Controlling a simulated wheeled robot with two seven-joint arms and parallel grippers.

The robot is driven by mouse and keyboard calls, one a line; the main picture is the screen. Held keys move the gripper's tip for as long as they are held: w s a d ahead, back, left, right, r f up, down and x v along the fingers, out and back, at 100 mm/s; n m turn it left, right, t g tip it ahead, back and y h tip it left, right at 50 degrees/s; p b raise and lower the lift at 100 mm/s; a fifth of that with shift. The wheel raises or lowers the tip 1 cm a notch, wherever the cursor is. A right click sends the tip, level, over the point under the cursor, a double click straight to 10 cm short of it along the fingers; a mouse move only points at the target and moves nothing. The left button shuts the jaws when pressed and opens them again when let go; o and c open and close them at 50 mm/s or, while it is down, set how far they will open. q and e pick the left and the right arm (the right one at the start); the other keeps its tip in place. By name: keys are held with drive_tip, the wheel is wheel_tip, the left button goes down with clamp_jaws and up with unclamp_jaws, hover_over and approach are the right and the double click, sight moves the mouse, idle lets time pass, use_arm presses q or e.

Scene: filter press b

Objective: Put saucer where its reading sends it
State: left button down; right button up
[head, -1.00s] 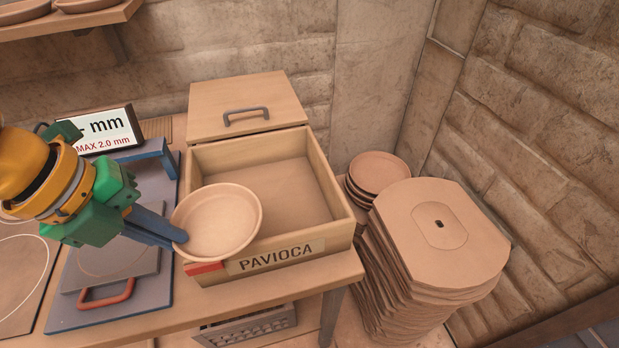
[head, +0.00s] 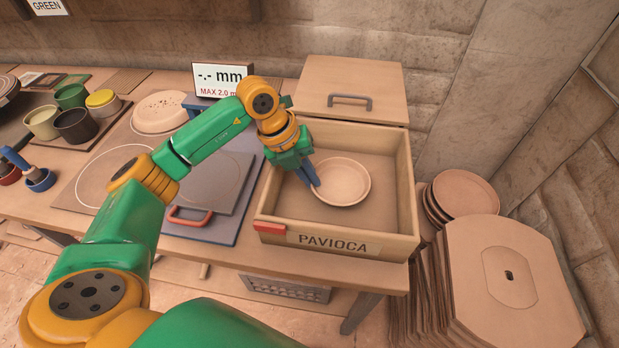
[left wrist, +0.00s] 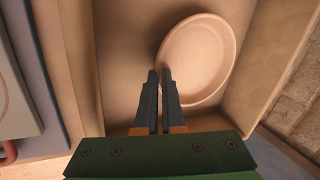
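The saucer (head: 343,180) is a shallow, round, pale clay dish. My left gripper (head: 316,186) reaches down into the box and is shut on the saucer's left rim. In the left wrist view the narrow fingers (left wrist: 160,76) meet the edge of the saucer (left wrist: 200,60). The gauge display (head: 220,80) reads "-.- mm" and "MAX 2.0 mm". My right gripper is not in view.
A grey gauge plate with a red handle (head: 190,217) lies left of the box. Stacked saucers (head: 465,193) and plates (head: 510,275) stand to the right.

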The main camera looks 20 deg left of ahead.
use_arm(q)
drive_tip(key=shift+s+f, duration=0.1)
drive_tip(key=shift+f, duration=0.9)
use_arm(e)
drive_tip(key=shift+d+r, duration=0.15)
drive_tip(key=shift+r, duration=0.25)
use_arm(q)
drive_tip(key=shift+f, duration=0.1)
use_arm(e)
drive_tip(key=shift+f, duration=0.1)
use_arm(q)
drive_tip(key=c, duration=1)
unclamp_jaws()
drive_tip(key=shift+d, duration=0.1)
drive_tip(key=shift+c, duration=0.2)
drive_tip(key=v, duration=1.2)
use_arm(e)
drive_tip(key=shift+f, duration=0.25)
